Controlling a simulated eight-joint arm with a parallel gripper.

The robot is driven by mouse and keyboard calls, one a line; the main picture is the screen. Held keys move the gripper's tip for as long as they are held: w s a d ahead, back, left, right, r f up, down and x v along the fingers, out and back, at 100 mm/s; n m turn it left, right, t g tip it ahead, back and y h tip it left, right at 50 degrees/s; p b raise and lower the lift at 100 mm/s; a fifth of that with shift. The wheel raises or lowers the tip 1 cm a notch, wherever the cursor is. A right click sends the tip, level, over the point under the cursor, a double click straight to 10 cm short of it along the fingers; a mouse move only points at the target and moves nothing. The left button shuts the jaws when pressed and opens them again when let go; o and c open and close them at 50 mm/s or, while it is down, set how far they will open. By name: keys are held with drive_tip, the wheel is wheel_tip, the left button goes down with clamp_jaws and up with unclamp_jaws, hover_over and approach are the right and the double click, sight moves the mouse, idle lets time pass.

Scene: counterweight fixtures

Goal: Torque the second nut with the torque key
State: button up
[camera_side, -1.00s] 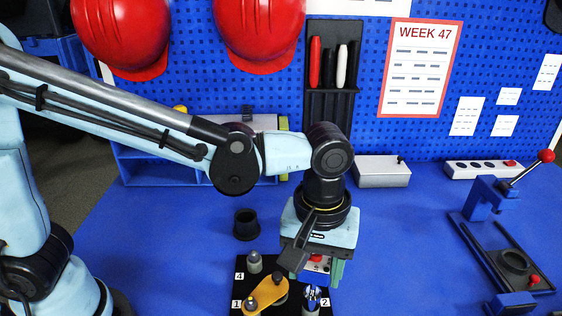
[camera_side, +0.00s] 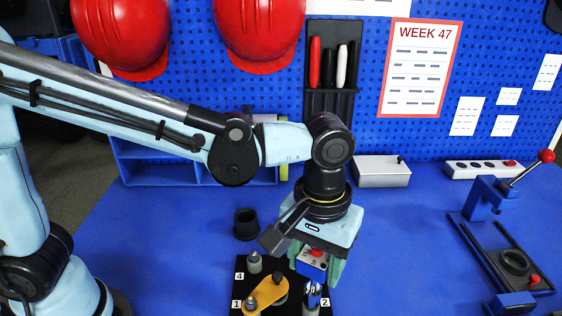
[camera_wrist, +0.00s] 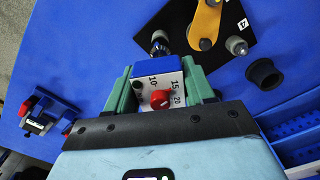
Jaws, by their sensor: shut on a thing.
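My gripper (camera_side: 318,268) is shut on the torque key (camera_side: 311,262), a box with a white dial face and red knob. The key also shows between my green fingers in the wrist view (camera_wrist: 169,84), with 10, 15 and 20 on its face. In the wrist view a dark and silver piece (camera_wrist: 160,40) shows at the key's far end. I cannot tell whether key and nut are fully engaged.
An orange arm (camera_side: 265,292) lies across the plate at the "1" corner. A grey nut (camera_side: 254,263) stands by "4". A black cup (camera_side: 247,224) stands behind the plate. A blue lever fixture (camera_side: 500,250) is at the right; the blue table between is clear.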

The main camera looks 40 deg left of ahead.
drive_tip(key=shift+r, duration=1.5)
drive_tip(key=shift+r, duration=0.1)
drive_tip(key=shift+r, duration=1.4)
